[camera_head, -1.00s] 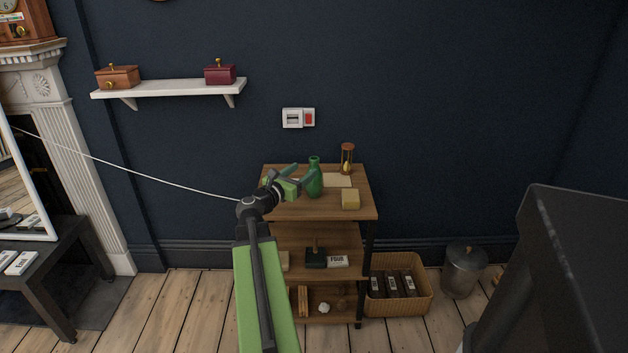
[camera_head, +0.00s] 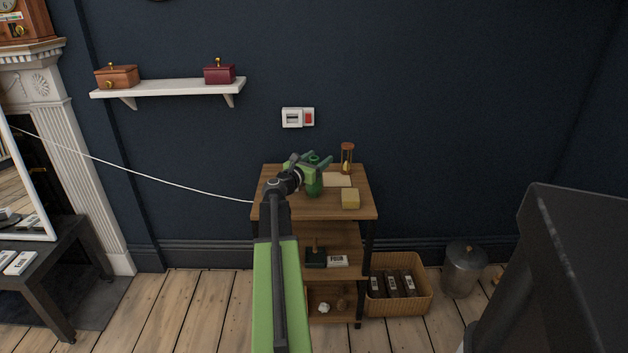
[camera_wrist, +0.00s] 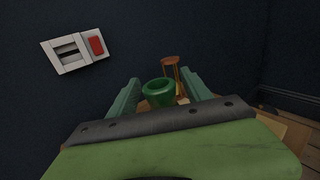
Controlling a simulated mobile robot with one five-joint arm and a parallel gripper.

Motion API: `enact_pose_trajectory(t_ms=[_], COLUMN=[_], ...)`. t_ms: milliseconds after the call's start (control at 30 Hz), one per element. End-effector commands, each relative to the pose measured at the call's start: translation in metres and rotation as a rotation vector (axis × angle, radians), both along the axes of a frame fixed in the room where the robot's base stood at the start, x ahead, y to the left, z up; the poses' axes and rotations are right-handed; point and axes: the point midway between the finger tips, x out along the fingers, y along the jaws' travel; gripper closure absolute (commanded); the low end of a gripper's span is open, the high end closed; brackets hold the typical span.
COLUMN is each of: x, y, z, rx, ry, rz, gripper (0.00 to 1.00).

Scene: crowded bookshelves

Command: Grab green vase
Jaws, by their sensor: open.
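The green vase (camera_head: 314,189) stands upright on the top board of the wooden shelf unit (camera_head: 286,210). My gripper (camera_head: 312,162) is open at the height of the vase's neck, with a finger on each side of it in the picture. In the wrist view the vase's round mouth (camera_wrist: 158,91) shows between my two open fingers (camera_wrist: 160,92). The gripper's body hides the lower part of the vase there. I cannot tell whether either finger touches the glass.
An hourglass (camera_head: 347,158) stands just behind and right of the vase. A wall switch (camera_head: 298,118) is above the shelf. A wicker basket (camera_head: 398,304) stands on the floor to the right.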

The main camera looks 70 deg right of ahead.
Motion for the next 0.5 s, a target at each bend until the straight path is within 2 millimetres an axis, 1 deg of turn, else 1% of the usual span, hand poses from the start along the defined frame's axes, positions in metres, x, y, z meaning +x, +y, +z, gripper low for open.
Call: enact_pose_trajectory(t_ms=[33,400,467,500], x=[0.0,0.0006,0.0006,0.0007], y=[0.0003,0.0007,0.0008,0.0008], z=[0.0,0.0,0.0,0.0], rx=[0.0,0.0,0.0,0.0], ry=[0.0,0.0,0.0,0.0], rz=[0.0,0.0,0.0,0.0], gripper=[0.43,0.91,0.99,1.0])
